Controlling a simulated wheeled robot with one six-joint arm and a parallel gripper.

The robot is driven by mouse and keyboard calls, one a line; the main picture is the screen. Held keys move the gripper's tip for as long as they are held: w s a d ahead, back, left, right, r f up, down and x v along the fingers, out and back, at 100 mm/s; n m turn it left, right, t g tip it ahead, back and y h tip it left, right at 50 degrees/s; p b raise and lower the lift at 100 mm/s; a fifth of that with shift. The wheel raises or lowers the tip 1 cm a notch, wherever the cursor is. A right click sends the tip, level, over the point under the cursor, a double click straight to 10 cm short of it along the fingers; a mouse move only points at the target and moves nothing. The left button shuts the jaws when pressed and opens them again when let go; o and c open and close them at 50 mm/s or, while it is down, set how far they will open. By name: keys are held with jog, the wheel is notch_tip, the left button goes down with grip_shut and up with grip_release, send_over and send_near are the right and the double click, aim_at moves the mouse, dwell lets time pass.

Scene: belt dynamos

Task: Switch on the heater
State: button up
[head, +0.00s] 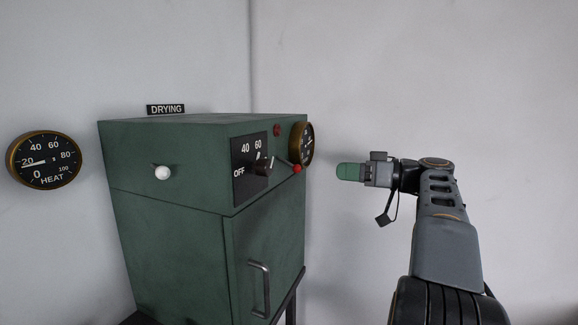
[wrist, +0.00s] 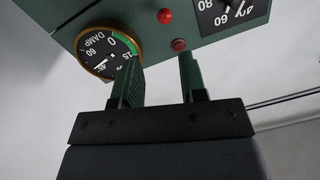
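A green cabinet (head: 165,230) under a DRYING sign (head: 166,109) stands at the left centre of the head view. Its front has a black dial panel (head: 239,190) marked OFF, 40 and 60, with a black knob (head: 264,167); I cannot surely tell its setting. Right of it is a red ball-ended lever (head: 296,168), with a dark red round lamp or button (head: 277,130) above. The wrist view shows the red ball (wrist: 165,16), dark red round part (wrist: 179,44) and dial panel (wrist: 208,22). My gripper (head: 340,172) is right of the cabinet, its green fingers (wrist: 158,75) apart and empty.
A HEAT gauge (head: 44,161) hangs on the wall at left, its needle just below 20. A DAMP gauge (wrist: 108,52) is at the cabinet's right edge. A white knob (head: 162,172) sticks out on the left face. A door handle (head: 259,288) protrudes below the panel.

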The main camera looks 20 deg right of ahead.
aim_at(289, 164)
jog(key=shift+n, duration=0.4)
jog(key=p+x, duration=0.1)
jog(key=x, duration=0.3)
jog(key=p+x, duration=0.1)
jog(key=x, duration=0.4)
jog(key=p+x, duration=0.1)
jog(key=x, duration=0.3)
jog(key=shift+a+r, duration=0.35)
jog(key=shift+a, duration=0.2)
grip_shut()
